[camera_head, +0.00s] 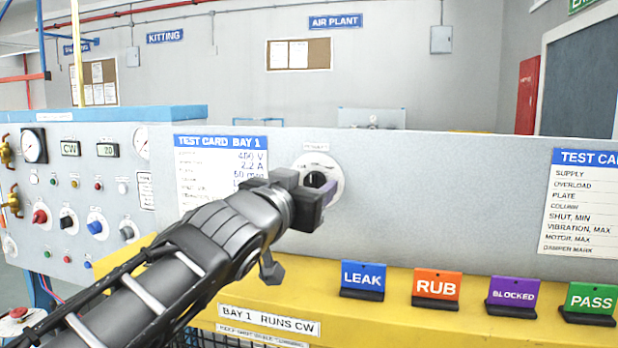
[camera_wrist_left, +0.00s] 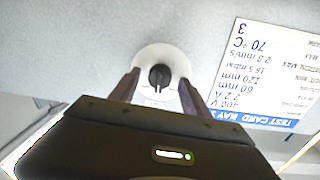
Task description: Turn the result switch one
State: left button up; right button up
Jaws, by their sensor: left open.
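The result switch is a black knob (camera_wrist_left: 159,77) on a round white plate (camera_wrist_left: 162,58), set in the grey panel. In the head view its plate (camera_head: 322,163) shows beside the Bay 1 test card, and my left gripper hides most of the knob. My left gripper (camera_head: 318,190) is in front of the switch, pointing at the panel. In the left wrist view the left gripper (camera_wrist_left: 160,84) is open, with one finger on each side of the knob. I cannot tell whether the fingers touch it. My right gripper is not in view.
The Bay 1 test card (camera_head: 222,165) is left of the switch. LEAK (camera_head: 363,276), RUB (camera_head: 436,286), BLOCKED (camera_head: 512,292) and PASS (camera_head: 590,299) signs stand on the yellow ledge (camera_head: 400,310) below. A control panel (camera_head: 75,190) with knobs and gauges is at the left.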

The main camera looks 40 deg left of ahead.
pick_arm(q)
jog(key=shift+w+a, duration=0.1)
jog(key=shift+w, duration=0.1)
grip_shut()
dwell(0.6)
